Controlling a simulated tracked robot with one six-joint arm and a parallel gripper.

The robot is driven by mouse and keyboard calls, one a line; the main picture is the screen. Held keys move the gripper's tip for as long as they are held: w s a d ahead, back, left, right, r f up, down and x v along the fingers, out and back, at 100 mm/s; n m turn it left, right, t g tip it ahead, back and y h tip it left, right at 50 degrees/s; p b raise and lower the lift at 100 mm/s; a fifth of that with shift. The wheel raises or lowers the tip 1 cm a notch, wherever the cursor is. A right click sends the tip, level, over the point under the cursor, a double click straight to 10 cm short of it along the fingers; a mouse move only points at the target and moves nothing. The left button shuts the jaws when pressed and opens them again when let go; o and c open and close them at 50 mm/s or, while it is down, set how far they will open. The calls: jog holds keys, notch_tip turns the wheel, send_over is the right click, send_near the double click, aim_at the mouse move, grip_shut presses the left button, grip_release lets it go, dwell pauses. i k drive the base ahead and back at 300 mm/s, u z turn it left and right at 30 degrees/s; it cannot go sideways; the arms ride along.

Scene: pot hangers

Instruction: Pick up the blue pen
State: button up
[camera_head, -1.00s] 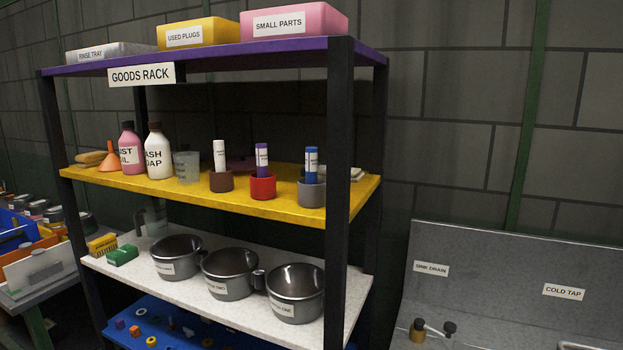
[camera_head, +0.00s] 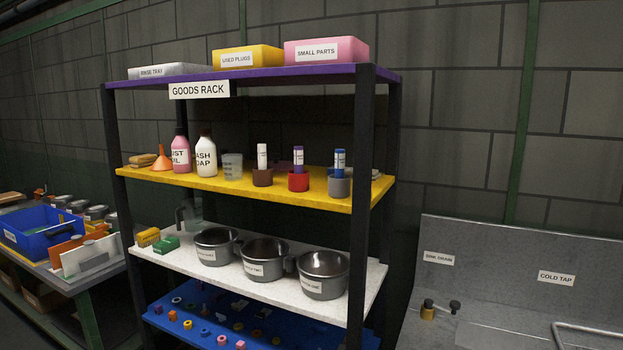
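The blue pen (camera_head: 340,162) stands upright in a grey cup (camera_head: 339,187) at the right end of the yellow shelf (camera_head: 225,188). It has a white label band, and its lower end is hidden in the cup. To its left, a purple pen (camera_head: 298,159) stands in a red cup (camera_head: 298,182) and a white pen (camera_head: 262,156) stands in a brown cup (camera_head: 262,177). The rack's black front post (camera_head: 360,230) rises just right of the grey cup. My gripper does not show.
The goods rack's white shelf (camera_head: 215,275) holds several pots, with a blue shelf (camera_head: 290,335) of small parts below. Bottles and an orange funnel (camera_head: 162,158) stand left on the yellow shelf. A grey sink unit (camera_head: 500,270) is at right, a cluttered bench (camera_head: 80,283) at left.

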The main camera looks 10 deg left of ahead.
aim_at(340, 154)
jog(key=u, duration=0.4)
jog(key=k, duration=0.8)
jog(key=u, duration=0.55)
jog(key=i, duration=0.9)
jog(key=u, duration=0.55)
jog(key=i, duration=1.6)
jog(key=u, duration=0.1)
